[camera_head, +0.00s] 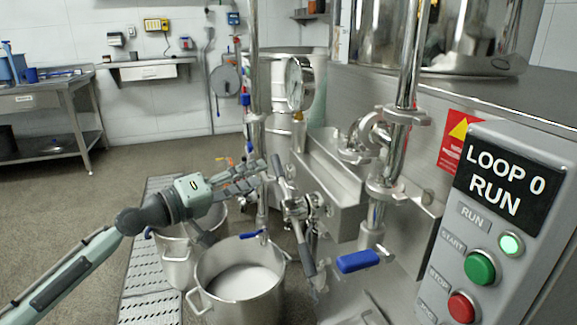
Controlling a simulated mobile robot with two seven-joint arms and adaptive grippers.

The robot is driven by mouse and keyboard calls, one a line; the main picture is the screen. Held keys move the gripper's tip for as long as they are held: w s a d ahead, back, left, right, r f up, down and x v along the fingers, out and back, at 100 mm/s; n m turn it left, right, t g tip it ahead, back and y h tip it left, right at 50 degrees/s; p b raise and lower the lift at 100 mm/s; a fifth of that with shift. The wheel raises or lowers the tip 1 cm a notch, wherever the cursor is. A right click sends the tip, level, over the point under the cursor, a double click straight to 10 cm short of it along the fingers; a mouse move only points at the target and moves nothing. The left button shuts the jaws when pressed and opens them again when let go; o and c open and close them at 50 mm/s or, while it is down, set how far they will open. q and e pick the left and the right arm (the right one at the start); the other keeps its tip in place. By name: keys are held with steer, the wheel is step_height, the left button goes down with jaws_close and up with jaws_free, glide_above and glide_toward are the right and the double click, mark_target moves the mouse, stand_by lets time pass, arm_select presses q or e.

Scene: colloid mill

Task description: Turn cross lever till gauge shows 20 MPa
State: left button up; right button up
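The cross lever (296,208) is a metal hub with dark grey arms on the mill's front, right of the picture's middle. One arm points up and left, another hangs down and right. The round gauge (300,84) stands above it, seen almost edge-on, so its reading cannot be made out. My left gripper (262,173) comes in from the left. Its fingers look apart, and it is close to the left of the lever's upper arm, by a vertical steel pipe. I cannot tell whether it touches either. My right gripper is not in view.
A steel pot (240,283) with white contents stands below the lever, with another pot (178,255) behind my arm. A blue-handled valve (357,261) juts out at right. The control panel (510,230) reads "LOOP 0 RUN". Open floor lies at left.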

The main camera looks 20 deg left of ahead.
mark_target(277, 164)
arm_select(q)
steer(key=p+x, duration=0.1)
steer(key=x, duration=0.6)
steer(key=shift+d, duration=0.1)
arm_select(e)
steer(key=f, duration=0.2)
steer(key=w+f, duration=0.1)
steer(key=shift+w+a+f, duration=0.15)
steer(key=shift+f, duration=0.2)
arm_select(q)
jaws_close()
